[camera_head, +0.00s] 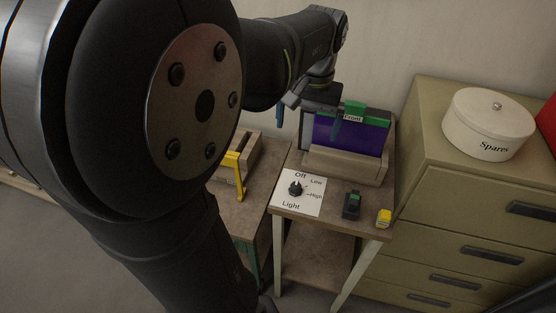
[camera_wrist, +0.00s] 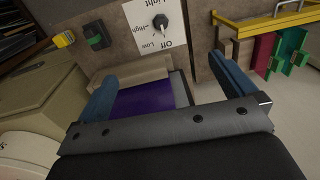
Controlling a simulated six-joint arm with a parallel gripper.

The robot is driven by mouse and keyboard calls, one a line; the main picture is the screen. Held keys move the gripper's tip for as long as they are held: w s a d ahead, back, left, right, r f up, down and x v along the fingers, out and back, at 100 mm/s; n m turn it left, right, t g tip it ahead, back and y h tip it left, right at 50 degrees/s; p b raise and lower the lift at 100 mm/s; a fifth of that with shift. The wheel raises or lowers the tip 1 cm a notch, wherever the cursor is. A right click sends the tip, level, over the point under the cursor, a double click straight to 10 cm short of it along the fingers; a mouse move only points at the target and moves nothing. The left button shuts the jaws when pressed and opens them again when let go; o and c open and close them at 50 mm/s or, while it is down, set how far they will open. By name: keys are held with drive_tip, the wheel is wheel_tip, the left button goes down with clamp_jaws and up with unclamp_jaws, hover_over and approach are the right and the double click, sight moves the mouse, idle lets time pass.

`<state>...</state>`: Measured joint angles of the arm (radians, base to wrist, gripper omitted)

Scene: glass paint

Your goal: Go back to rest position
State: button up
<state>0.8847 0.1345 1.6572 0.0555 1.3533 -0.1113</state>
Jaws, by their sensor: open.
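In the wrist view my gripper (camera_wrist: 166,78) is open, with the purple panel (camera_wrist: 146,98) showing between and beyond the fingers. I cannot tell whether a finger touches the panel.
A light knob (camera_head: 295,188) on a white card, a dark green-topped device (camera_head: 352,204) and a yellow block (camera_head: 384,218) are on the table. A drawer cabinet (camera_head: 470,200) with a "Spares" pot (camera_head: 487,128) stands right. The wall is close behind.

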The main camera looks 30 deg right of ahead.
wheel_tip(320, 180, up, 10)
drive_tip(key=shift+s+d, duration=0.2)
idle(0.3)
